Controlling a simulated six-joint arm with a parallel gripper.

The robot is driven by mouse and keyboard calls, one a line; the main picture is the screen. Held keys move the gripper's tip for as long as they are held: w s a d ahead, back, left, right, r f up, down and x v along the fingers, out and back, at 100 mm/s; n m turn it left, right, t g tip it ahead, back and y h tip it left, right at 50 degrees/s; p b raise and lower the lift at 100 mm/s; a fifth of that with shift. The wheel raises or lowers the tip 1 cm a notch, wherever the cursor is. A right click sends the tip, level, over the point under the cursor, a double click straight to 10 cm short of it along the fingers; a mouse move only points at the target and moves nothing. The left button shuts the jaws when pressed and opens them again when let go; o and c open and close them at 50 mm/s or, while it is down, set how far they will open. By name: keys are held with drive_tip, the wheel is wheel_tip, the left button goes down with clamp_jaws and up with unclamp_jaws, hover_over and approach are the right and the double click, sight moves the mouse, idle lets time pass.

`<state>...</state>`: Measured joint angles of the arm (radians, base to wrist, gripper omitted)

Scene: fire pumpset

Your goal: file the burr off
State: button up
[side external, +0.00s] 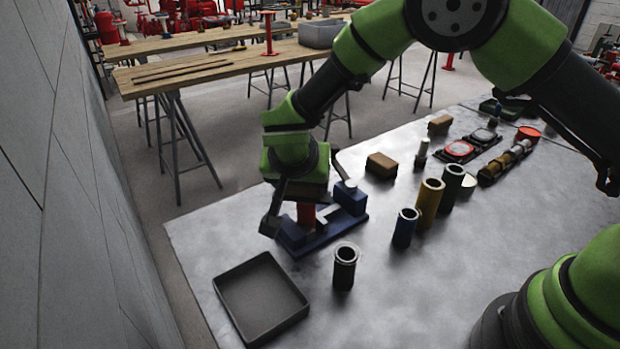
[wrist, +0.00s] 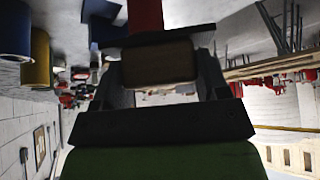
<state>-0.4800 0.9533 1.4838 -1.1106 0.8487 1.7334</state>
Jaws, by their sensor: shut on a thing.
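My gripper (side external: 304,194) is shut on a brown block (wrist: 160,63), one finger on each side. The block has a dark layer on its far face in the wrist view. A red workpiece (side external: 306,216) stands upright in a blue vise (side external: 348,198), directly below the block. The red piece also shows in the wrist view (wrist: 145,14), just beyond the dark layer, and the vise shows there too (wrist: 103,32). Block and red piece look very close; I cannot tell if they touch. No burr can be made out; the top of the red piece is hidden.
An empty dark tray (side external: 262,300) lies in front of the vise. A black cylinder (side external: 344,268), a blue one (side external: 405,228) and a yellow one (side external: 430,205) stand to the right. Another brown block (side external: 381,165) lies behind. Bare metal tabletop lies at front right.

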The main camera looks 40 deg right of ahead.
drive_tip(key=shift+w+a, duration=0.75)
drive_tip(key=shift+a, duration=0.05)
drive_tip(key=shift+d, duration=0.1)
idle(1.1)
drive_tip(key=shift+s+d, duration=2.05)
drive_tip(key=shift+s, duration=0.05)
idle(3.2)
